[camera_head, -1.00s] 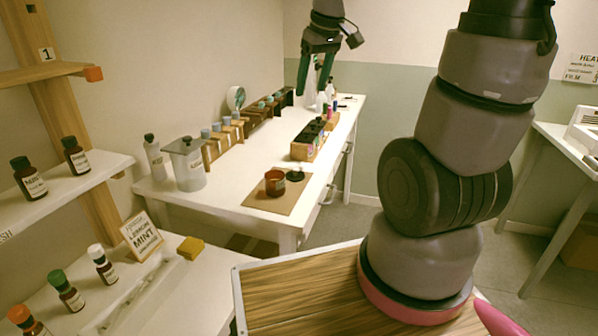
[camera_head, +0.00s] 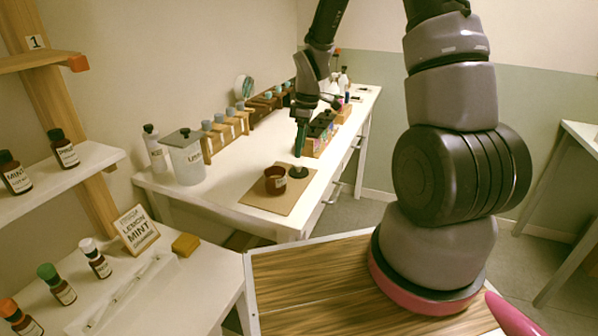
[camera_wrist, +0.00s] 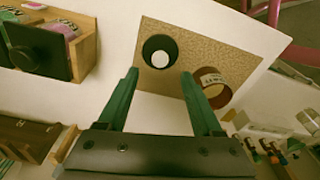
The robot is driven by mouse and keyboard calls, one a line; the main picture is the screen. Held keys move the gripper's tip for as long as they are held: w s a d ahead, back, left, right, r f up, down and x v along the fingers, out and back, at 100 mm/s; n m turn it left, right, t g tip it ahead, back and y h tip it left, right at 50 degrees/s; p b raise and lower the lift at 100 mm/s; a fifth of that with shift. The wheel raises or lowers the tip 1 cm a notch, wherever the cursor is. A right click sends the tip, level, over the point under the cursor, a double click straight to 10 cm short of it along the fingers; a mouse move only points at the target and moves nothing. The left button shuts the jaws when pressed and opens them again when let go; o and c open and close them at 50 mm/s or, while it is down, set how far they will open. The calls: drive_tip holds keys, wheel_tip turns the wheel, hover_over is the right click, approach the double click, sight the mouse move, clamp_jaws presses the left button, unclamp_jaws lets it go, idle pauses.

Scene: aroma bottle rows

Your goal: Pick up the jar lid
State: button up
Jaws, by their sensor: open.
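The jar lid (camera_head: 298,172) is a dark disc with a small knob. It lies on a tan mat (camera_head: 270,205) on the white table, just behind and right of the open amber jar (camera_head: 275,183). In the wrist view the lid (camera_wrist: 148,48) shows as a dark circle with a pale round centre, just beyond the fingertips. The amber jar (camera_wrist: 208,93) is close to the right finger there. My gripper (camera_head: 299,152) points down above the lid. Its green fingers are apart with nothing between them; the wrist view shows this too (camera_wrist: 160,74).
A wooden box of small bottles (camera_head: 313,147) stands close behind the lid. A lidded clear container (camera_head: 187,162) and a wooden rack (camera_head: 222,140) stand at the left. The front of the mat is clear.

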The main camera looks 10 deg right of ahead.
sight(299, 164)
drive_tip(key=f, duration=0.5)
drive_tip(key=shift+w+a+f, duration=0.1)
drive_tip(key=shift+a+f, duration=0.15)
drive_tip(key=shift+f, duration=0.15)
clamp_jaws()
